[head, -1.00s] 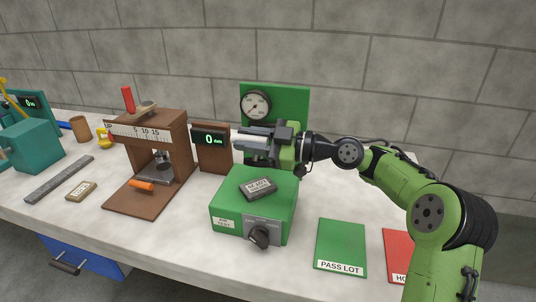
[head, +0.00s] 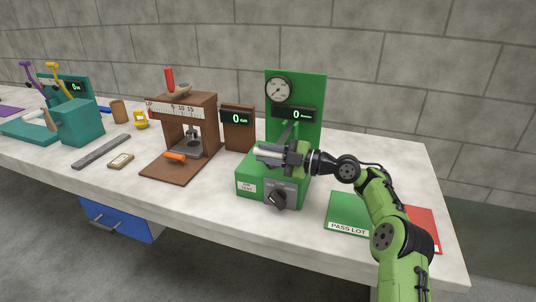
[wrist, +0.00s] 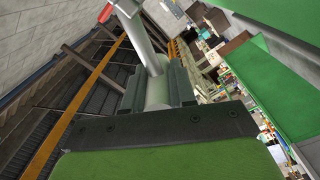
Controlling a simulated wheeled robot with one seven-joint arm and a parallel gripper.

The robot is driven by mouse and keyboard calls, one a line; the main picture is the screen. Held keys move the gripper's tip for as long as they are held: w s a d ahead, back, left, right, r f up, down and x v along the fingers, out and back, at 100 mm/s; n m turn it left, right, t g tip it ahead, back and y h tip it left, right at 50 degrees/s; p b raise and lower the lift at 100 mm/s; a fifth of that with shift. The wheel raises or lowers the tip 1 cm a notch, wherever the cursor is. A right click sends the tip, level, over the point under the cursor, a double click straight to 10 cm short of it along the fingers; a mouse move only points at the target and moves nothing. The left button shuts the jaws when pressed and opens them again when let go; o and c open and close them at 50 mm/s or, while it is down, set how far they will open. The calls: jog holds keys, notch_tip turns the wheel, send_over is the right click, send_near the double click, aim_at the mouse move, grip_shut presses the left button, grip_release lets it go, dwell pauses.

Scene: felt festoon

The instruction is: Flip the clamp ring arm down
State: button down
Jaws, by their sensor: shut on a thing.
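The green test station has a low box (head: 258,188) with a dark knob (head: 276,199) on its front, and a back panel (head: 312,90) with a round gauge and a display reading 0. My gripper (head: 272,152) is low over the box top and hides much of it. In the wrist view, my gripper (wrist: 160,95) is shut on a pale grey cylindrical grip (wrist: 158,88). A grey rod, seemingly the clamp ring arm (wrist: 136,32), runs from this grip toward the top edge. Its hinge and any ring are hidden.
A brown gauge stand (head: 184,135) with a red handle stands left of the green station. A green PASS LOT mat (head: 347,213) and a red mat (head: 424,226) lie to the right. A teal device (head: 78,122) and a grey bar (head: 102,151) are farther left.

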jog(key=shift+f, duration=0.3)
jog(key=c, duration=0.9)
grip_release()
jog(key=shift+r, duration=0.1)
jog(key=shift+s+d, duration=0.1)
jog(key=shift+d, duration=0.2)
jog(key=p+v, duration=0.2)
jog(key=v, duration=1.3)
jog(key=shift+s+p, duration=0.1)
jog(key=shift+p, duration=0.25)
